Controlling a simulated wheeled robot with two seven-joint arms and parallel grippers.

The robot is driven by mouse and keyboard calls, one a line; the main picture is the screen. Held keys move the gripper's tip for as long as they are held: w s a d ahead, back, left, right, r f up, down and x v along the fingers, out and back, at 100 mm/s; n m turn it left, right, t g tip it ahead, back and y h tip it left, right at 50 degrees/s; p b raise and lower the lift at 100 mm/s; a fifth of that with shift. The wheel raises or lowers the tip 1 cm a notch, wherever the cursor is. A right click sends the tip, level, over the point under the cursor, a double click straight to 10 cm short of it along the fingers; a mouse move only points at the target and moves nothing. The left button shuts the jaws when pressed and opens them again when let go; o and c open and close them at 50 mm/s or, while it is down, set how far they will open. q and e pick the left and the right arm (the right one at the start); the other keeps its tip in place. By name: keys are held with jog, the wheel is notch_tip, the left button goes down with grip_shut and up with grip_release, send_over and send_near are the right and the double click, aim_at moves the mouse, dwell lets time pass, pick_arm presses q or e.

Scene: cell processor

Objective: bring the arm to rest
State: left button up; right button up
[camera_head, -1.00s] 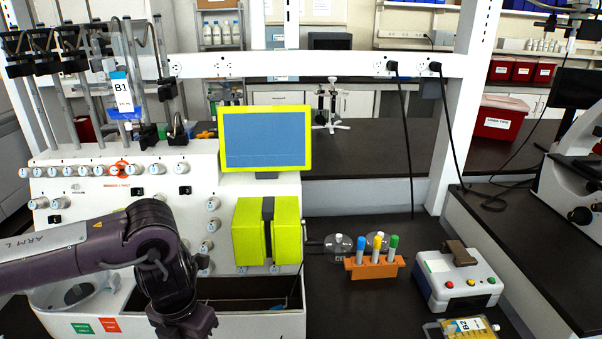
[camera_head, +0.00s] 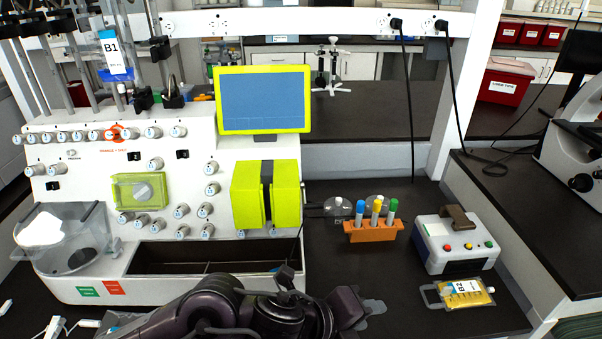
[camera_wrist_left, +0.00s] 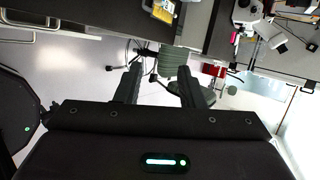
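My left arm (camera_head: 235,308) lies low along the bottom edge of the head view, in front of the white cell processor (camera_head: 150,240). Its gripper (camera_head: 374,307) points right, below the orange tube rack, and holds nothing that I can see. In the left wrist view the two dark fingers (camera_wrist_left: 158,78) stand apart with an empty gap between them, above the light floor. My right arm and gripper are not in view.
An orange rack (camera_head: 372,232) with several capped tubes stands on the dark bench. Right of it are a white device (camera_head: 455,245) with coloured buttons and a yellow bag labelled B2 (camera_head: 463,293). Bag B1 (camera_head: 112,57) hangs at upper left. A microscope (camera_head: 575,165) stands far right.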

pick_arm(q)
jog(key=w+a+n+t+y, duration=0.45)
jog(key=a+n, duration=0.75)
jog(key=n, duration=0.6)
jog(key=s+a+f+n+g+y, duration=0.3)
jog(key=s+a+f+n, duration=0.3)
jog(key=a, duration=0.3)
jog(key=s+a+f+n+g+y, duration=0.25)
jog(key=s+a+f+n, duration=0.3)
jog(key=a, duration=0.35)
notch_tip(320, 180, down, 28)
jog(key=s+g, duration=0.2)
jog(key=s+a+f+g, duration=0.1)
jog(key=s+a+f, duration=0.2)
jog(key=s+f, duration=1.6)
jog(key=shift+s+a+f, duration=0.2)
jog(key=shift+s+f, duration=0.15)
jog(key=shift+f, duration=0.05)
